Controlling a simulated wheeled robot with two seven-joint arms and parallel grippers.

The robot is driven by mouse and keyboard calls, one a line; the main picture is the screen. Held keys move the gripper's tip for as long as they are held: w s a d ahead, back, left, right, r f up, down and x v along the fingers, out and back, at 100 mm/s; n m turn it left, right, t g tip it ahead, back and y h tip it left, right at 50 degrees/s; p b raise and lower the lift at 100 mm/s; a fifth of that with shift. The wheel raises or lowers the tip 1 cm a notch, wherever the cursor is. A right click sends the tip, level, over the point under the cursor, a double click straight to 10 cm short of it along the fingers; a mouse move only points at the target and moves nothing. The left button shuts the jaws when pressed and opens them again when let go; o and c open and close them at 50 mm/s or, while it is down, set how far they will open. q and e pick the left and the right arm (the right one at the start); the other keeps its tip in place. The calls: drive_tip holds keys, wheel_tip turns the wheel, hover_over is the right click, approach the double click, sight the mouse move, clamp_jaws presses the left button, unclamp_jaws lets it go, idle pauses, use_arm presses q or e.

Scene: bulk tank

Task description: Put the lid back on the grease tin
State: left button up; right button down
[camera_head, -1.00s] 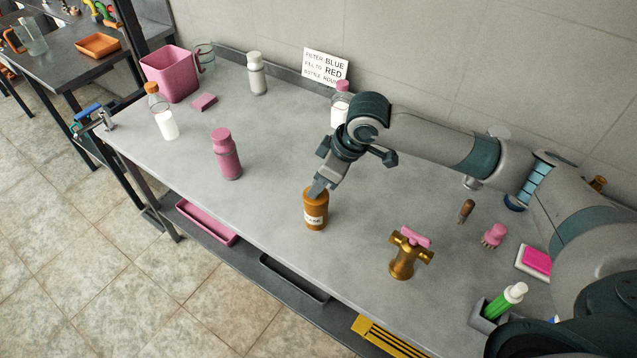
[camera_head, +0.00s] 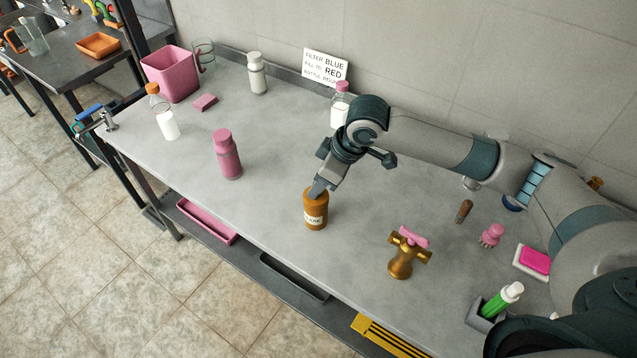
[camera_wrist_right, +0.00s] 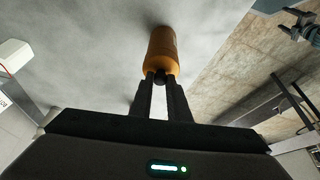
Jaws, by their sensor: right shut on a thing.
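The grease tin (camera_head: 317,212) is an orange-brown upright cylinder with a pale label, standing near the front edge of the bench. My right gripper (camera_head: 318,190) comes down onto its top from above. In the right wrist view the tin (camera_wrist_right: 162,48) lies straight ahead of my right gripper (camera_wrist_right: 161,82). The fingers are shut on a small dark knob (camera_wrist_right: 160,77) at the tin's top, which looks like the lid's knob. The lid is mostly hidden by the fingers; I cannot tell whether it sits flush. My left gripper is not in view.
A brass valve with a pink handle (camera_head: 403,258) stands right of the tin. A pink bottle (camera_head: 228,157) stands to its left. A capped bottle (camera_head: 339,105) is behind my right wrist. The bench (camera_head: 270,200) is clear between the tin and pink bottle.

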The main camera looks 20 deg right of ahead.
drive_tip(key=shift+p, duration=0.55)
idle(0.5)
drive_tip(key=shift+f+p, duration=0.2)
drive_tip(key=shift+p, duration=0.95)
idle(1.8)
idle(0.3)
drive_tip(key=c, duration=1.1)
unclamp_jaws()
drive_tip(key=shift+r, duration=0.15)
drive_tip(key=shift+r+p, duration=3.4)
drive_tip(key=shift+p, duration=0.7)
drive_tip(key=shift+c, duration=0.4)
clamp_jaws()
